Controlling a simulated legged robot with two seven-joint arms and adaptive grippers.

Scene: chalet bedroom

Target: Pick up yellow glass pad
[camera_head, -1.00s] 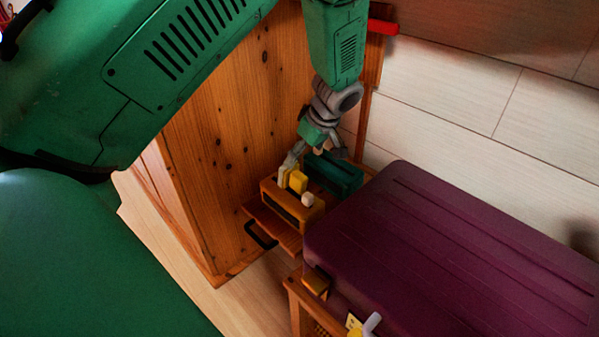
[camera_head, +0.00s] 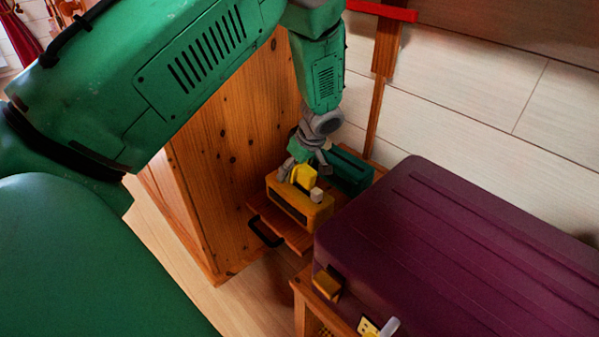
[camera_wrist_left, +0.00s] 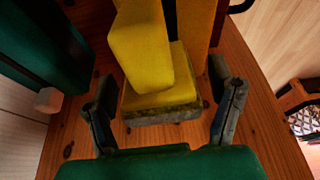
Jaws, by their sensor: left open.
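The yellow glass pad (camera_wrist_left: 160,98) shows in the left wrist view as a yellow slab with a rough grey edge. An upright yellow block (camera_wrist_left: 140,45) rises from it; I cannot tell whether they are joined. In the head view a yellow piece (camera_head: 303,176) shows by the mustard-coloured box, partly behind my gripper. My left gripper (camera_head: 308,160) is above and beside it. In the wrist view its open fingers (camera_wrist_left: 163,85) stand on either side of the slab, with gaps. My right gripper is not in view.
The mustard-coloured box (camera_head: 298,204) and a dark green box (camera_head: 348,171) stand close by on the wooden surface. A pale knob (camera_head: 316,194) sits near them. A large purple case (camera_head: 460,250) fills the right side. A wooden cabinet side (camera_head: 225,160) stands at left.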

